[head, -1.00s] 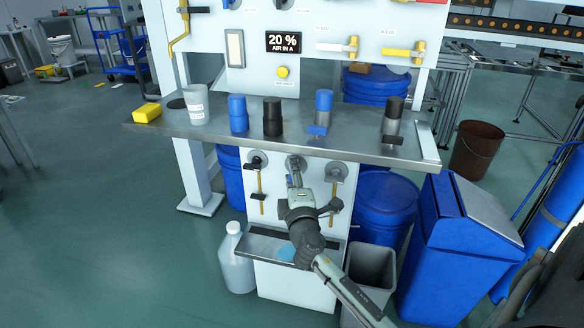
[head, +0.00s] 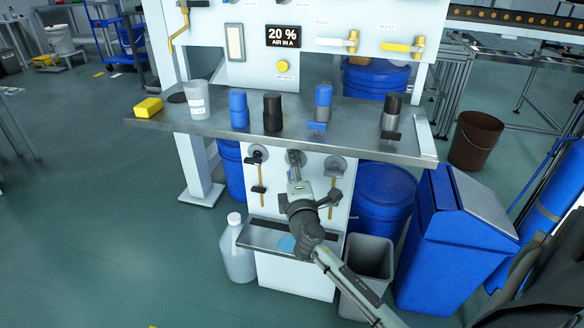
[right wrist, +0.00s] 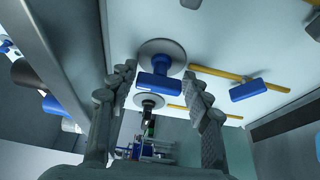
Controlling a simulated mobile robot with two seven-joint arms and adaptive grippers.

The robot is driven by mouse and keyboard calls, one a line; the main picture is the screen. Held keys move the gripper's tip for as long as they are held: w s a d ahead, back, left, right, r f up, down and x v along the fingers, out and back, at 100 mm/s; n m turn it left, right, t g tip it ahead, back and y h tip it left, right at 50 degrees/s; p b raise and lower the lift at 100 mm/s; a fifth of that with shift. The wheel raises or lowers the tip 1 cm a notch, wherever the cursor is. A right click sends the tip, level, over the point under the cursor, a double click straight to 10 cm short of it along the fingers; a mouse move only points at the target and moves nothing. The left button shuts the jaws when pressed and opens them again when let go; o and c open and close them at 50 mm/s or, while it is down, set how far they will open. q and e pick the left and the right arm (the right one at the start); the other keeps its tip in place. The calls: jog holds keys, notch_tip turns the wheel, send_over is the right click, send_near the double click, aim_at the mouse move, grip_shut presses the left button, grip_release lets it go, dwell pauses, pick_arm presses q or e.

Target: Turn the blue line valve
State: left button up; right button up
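A blue valve handle (right wrist: 160,86) on a round grey flange (right wrist: 162,54) lies ahead between my right fingers in the right wrist view. My right gripper (right wrist: 158,79) is open, with one finger on each side of the handle and visible gaps to both. In the head view my right gripper (head: 295,170) reaches up to the middle valve on the white panel under the counter and mostly hides it. A second blue handle (right wrist: 250,90) sits on a yellow pipe to the right in the wrist view. A black handle (right wrist: 148,104) shows below. My left gripper is not in view.
The steel counter (head: 180,122) overhangs the valves and carries several blue and black cylinders. A small tray ledge (head: 262,240) juts out below. A grey bin (head: 370,257), a blue bin (head: 450,250) and a white jug (head: 238,255) stand around the panel.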

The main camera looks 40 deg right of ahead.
jog(key=shift+o, duration=0.8)
jog(key=v, duration=1.2)
jog(key=s+d+f+m+g+y, duration=0.1)
jog(key=s+f+m+g, duration=0.2)
jog(key=f, duration=0.4)
jog(key=s+d+f+m+g, duration=0.1)
jog(key=s+f+m+g, duration=0.25)
jog(key=f, duration=0.35)
jog(key=s+a+f+m+g+y, duration=0.2)
jog(key=s+a+f+g+y, duration=0.1)
jog(key=s+f, duration=0.3)
jog(key=s+a+f+m+g+y, duration=0.2)
jog(key=s+a+f+g, duration=0.1)
jog(key=f, duration=0.5)
jog(key=s+a, duration=0.1)
jog(key=s, duration=0.1)
jog(key=shift+s+a+m+y, duration=0.35)
jog(key=shift+a+y, duration=0.05)
